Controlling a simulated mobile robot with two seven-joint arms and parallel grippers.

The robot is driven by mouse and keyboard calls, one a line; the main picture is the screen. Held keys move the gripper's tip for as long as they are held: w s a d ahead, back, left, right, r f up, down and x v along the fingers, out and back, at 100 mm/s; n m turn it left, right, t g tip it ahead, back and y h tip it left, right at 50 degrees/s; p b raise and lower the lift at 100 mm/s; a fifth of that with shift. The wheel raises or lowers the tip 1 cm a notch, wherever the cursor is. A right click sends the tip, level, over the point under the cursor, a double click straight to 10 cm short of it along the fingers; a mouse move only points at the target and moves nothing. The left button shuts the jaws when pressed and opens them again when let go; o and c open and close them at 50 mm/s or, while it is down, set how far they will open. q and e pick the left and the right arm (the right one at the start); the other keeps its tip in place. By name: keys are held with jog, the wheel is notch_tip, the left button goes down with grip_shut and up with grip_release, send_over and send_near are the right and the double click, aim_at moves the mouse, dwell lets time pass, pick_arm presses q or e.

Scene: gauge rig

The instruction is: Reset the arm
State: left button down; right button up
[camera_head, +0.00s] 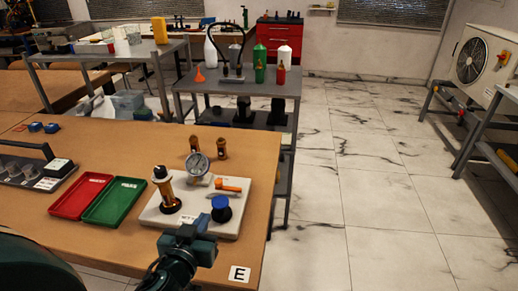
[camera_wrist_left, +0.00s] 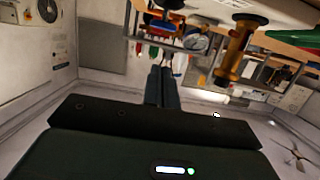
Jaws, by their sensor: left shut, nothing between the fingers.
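The gauge rig is a white board (camera_head: 165,217) on the wooden table, carrying a brass post with a black top (camera_head: 166,188), a round dial gauge (camera_head: 198,165), an orange lever (camera_head: 231,184) and a blue knob (camera_head: 221,203). My left gripper (camera_head: 198,232) is at the board's front edge, near the blue knob; contact cannot be told. In the left wrist view, which looks upside down, its fingers (camera_wrist_left: 162,87) are together with nothing between them. The brass post (camera_wrist_left: 234,52) shows there too. My right gripper is not in view.
A red tray (camera_head: 80,196) and a green tray (camera_head: 115,202) lie left of the board. Two small brass fittings (camera_head: 222,148) stand behind it. A label "E" (camera_head: 239,274) marks the table's front right corner.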

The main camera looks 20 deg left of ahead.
pick_arm(q)
jog(key=s+d+f+m+g+h+p, duration=0.1)
jog(key=s+d+f+m+g+h, duration=0.1)
jog(key=d, duration=0.5)
jog(key=s+d+f+m+g+h+p, duration=0.2)
jog(key=s+d+f+m+h, duration=0.1)
jog(key=s+d+f, duration=0.4)
notch_tip(320, 180, down, 2)
jog(key=shift+s+d+f+m+h, duration=0.1)
jog(key=shift+s+d+m+h, duration=0.15)
jog(key=shift+h, duration=0.65)
